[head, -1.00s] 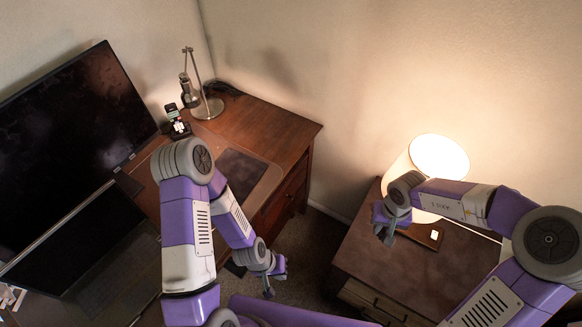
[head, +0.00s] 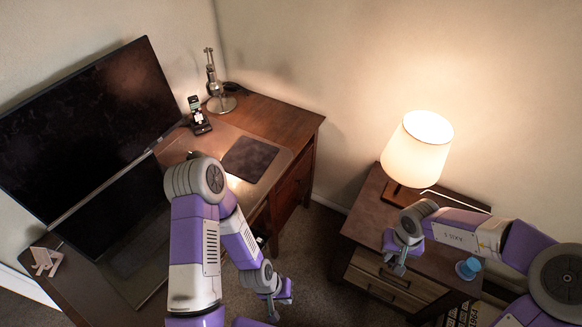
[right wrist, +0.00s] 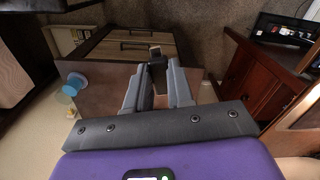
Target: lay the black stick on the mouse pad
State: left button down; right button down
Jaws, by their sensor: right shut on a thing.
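The mouse pad (head: 249,159) is a dark rectangle lying on the wooden desk, and its top looks clear. My right gripper (head: 398,266) hangs in front of the nightstand, well to the right of the desk. In the right wrist view, its fingers (right wrist: 158,82) are shut on a small black stick (right wrist: 157,62) with a paler end. In the head view the stick is too small to make out. My left gripper (head: 273,304) hangs low in front of the desk; its fingers are too small to judge.
A monitor (head: 95,120), a phone on a stand (head: 198,116) and a metal desk lamp (head: 222,103) stand on the desk. The nightstand (head: 362,225) holds a lit lamp (head: 417,150) and a blue cup (head: 468,268). Bare floor (head: 318,245) lies between desk and nightstand.

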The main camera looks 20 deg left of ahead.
aim_at(253, 172)
jog(key=u, duration=1.2)
